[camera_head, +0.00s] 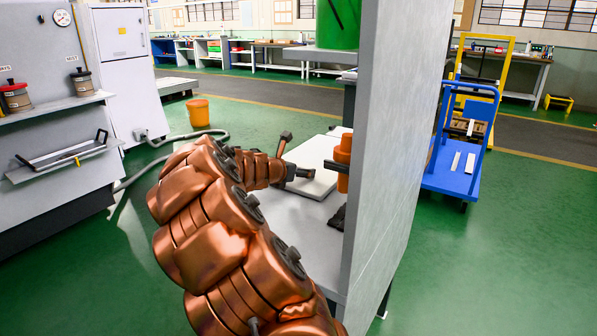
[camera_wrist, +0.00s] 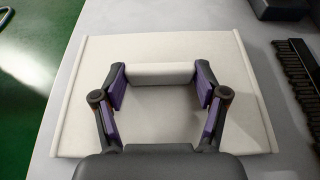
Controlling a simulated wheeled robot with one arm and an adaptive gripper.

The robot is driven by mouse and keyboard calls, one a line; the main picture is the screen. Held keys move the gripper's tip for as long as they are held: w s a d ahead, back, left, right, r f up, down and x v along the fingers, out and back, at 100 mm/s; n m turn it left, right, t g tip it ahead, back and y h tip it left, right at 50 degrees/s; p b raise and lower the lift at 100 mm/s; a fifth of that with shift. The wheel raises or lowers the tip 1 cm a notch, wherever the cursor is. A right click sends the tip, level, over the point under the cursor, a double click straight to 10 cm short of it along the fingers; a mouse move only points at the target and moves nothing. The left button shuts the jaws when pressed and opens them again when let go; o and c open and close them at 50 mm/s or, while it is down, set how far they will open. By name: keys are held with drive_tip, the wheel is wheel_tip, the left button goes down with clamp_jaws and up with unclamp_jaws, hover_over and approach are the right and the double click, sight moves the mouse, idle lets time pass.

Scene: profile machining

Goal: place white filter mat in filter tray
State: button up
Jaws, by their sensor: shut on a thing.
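The white filter mat (camera_head: 321,160) lies flat at the surface of a grey worktable in the middle of the head view. In the wrist view, the mat (camera_wrist: 160,125) is a pale square panel with a raised white bar (camera_wrist: 160,73) across it. My gripper (camera_wrist: 160,76) is shut on that bar, one finger at each end. In the head view my gripper (camera_head: 300,172) is small and partly hidden by my arm. I cannot tell whether the mat touches the table. A shallow tray (camera_head: 66,153) with dark handles sits at the left; I cannot tell whether it is the filter tray.
A tall grey panel (camera_head: 392,160) stands right of the table, with an orange object (camera_head: 343,160) beside it. A dark brush-like item (camera_wrist: 298,75) lies right of the mat. A blue cart (camera_head: 455,165) is further right. Green floor is open left of the table.

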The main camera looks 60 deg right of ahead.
drive_tip(key=o, duration=1.2)
